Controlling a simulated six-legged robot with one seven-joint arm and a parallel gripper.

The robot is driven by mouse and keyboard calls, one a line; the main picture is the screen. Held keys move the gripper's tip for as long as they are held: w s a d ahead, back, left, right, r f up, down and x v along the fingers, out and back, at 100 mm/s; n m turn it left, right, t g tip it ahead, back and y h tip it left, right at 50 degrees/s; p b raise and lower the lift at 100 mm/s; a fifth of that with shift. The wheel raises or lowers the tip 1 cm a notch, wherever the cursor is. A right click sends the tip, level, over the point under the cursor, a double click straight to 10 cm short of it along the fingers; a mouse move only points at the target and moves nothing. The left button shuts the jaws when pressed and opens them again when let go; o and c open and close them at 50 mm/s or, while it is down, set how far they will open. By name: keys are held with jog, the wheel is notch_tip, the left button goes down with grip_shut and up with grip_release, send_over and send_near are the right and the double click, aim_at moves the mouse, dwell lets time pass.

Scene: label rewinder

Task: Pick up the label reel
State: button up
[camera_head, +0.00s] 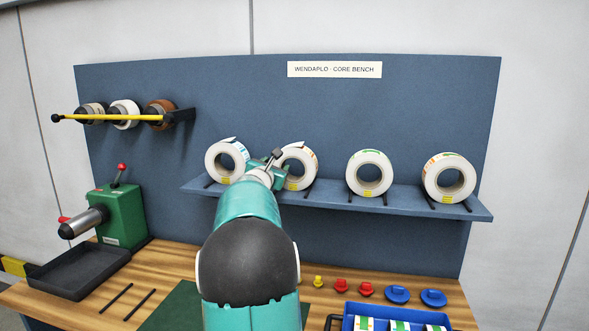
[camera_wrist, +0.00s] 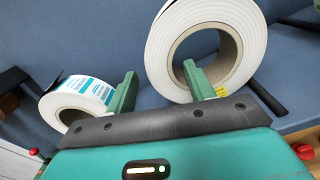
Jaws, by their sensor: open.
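Four white label reels stand in a row on the blue shelf: the far-left reel (camera_head: 212,163), the second reel (camera_head: 309,168), the third reel (camera_head: 385,173) and the far-right reel (camera_head: 431,179). My gripper (camera_head: 275,157) is at the second reel's left side, partly covering it. In the wrist view my gripper (camera_wrist: 161,88) is open, its two green fingers apart. The near reel (camera_wrist: 160,48) shows its hollow core, with its lower left wall between the fingers. The right finger overlaps the core opening; I cannot tell how deep it sits.
The shelf (camera_head: 335,196) has dark supports under the reels. A yellow rod (camera_head: 100,117) carries several rolls at upper left. A green press (camera_head: 120,215) and black tray (camera_head: 80,270) stand on the wooden bench. A blue crate (camera_head: 351,309) and small coloured parts are at front right.

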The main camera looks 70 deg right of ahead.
grip_shut()
jog(key=shift+r, duration=0.1)
jog(key=shift+r, duration=0.1)
